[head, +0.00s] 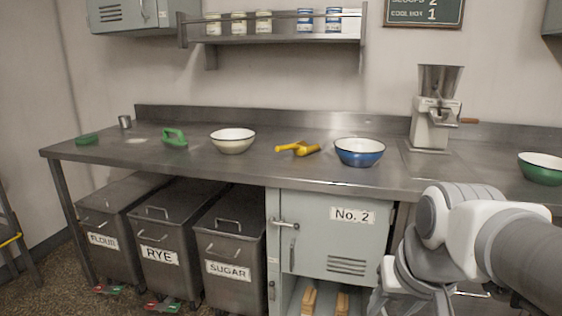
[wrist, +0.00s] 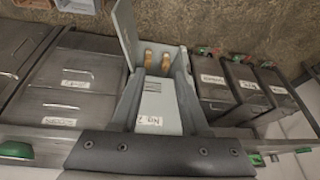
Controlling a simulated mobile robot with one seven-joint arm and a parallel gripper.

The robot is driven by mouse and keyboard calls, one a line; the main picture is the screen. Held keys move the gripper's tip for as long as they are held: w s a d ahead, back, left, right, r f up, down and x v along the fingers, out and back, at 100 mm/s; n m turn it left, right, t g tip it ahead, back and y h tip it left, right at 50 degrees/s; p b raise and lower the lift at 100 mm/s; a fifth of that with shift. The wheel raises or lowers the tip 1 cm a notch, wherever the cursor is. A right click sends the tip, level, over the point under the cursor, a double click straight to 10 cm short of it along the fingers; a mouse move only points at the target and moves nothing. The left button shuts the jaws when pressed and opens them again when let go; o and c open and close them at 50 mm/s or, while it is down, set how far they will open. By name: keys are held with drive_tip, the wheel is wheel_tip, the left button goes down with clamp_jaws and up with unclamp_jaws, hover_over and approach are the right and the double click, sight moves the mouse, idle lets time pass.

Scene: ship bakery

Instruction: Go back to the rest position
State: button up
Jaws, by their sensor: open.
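My arm enters from the right edge of the head view and bends down in front of the counter, beside the cabinet marked No. 2. My gripper (wrist: 160,152) shows as a dark bar along the bottom of the wrist view. It is open, and I see nothing held in it.
The steel counter (head: 300,174) carries a cream bowl (head: 233,141), yellow scoop (head: 298,148), blue bowl (head: 360,153), green scoop (head: 174,137), grinder (head: 432,125) and green bowl (head: 541,169). The cabinet (head: 330,235) and the flour, rye and sugar bins (head: 158,235) stand below.

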drive_tip(key=s+a+n+t, duration=0.1)
drive_tip(key=s+a, duration=0.1)
drive_tip(key=s, duration=0.3)
wheel_tip(320, 180, up, 23)
drive_tip(key=p, duration=2.3)
drive_tip(key=shift+s+r+n+p, duration=0.2)
drive_tip(key=shift+n+p, duration=0.1)
drive_tip(key=shift+s, duration=0.1)
